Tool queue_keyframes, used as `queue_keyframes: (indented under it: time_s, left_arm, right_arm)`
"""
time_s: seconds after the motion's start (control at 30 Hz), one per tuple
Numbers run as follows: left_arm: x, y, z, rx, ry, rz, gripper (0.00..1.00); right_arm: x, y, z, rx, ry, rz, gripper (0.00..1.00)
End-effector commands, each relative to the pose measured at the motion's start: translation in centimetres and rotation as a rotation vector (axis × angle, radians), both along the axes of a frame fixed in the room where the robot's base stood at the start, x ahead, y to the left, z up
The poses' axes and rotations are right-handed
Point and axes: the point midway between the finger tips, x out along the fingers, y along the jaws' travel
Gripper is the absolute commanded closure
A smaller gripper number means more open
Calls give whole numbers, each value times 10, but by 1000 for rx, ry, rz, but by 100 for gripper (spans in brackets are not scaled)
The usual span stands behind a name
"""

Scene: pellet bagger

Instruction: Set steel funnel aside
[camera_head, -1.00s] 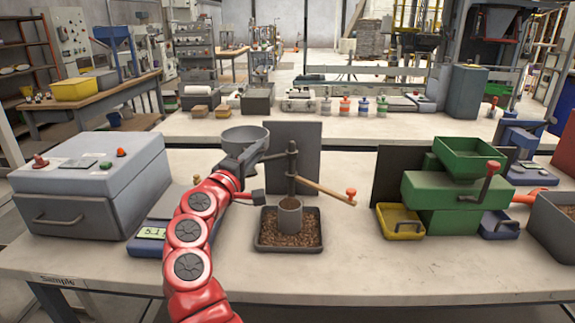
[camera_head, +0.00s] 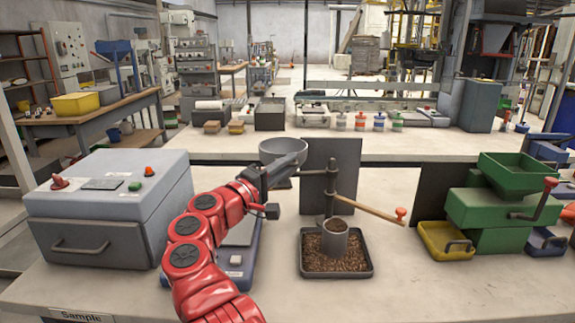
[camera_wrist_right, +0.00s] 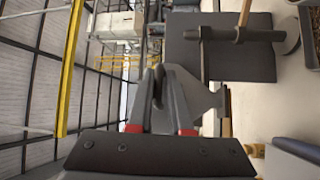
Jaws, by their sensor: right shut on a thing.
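The steel funnel (camera_head: 284,149) is a wide grey bowl held up in the air, left of the dark stand. My right gripper (camera_head: 272,174), at the end of the red arm, is shut on it. In the right wrist view, a grey piece of the funnel (camera_wrist_right: 195,92) shows at the dark jaws (camera_wrist_right: 160,88). The funnel's lower part is mostly hidden by the gripper in the head view. My left gripper is in neither view.
A stand with a wooden lever (camera_head: 368,208) and a dark upright plate (camera_head: 318,158) are close right of the gripper. A black pellet tray (camera_head: 308,272) holds a grey cup (camera_head: 335,240). A grey box (camera_head: 110,205) stands left; a scale (camera_head: 238,258) is partly behind my arm. Free bench lies front right.

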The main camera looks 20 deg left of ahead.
Motion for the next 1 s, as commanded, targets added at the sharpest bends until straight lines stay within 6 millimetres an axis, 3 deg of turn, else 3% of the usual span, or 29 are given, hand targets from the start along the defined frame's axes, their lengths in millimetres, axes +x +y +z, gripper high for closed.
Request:
queue_keyframes:
  time_s: [0.3,0.33,0.43,0.77,1.0]
  left_arm:
    - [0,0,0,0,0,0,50]
    - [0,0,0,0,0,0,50]
    - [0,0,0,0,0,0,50]
    - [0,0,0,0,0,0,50]
    - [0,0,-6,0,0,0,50]
  right_arm:
    - [-2,3,-2,-2,2,4,100]
    - [-2,2,-2,-2,2,4,77]
    - [-1,2,-1,-2,1,3,59]
    - [-1,1,0,-1,-1,1,58]
    - [-19,7,-4,-1,-4,4,58]
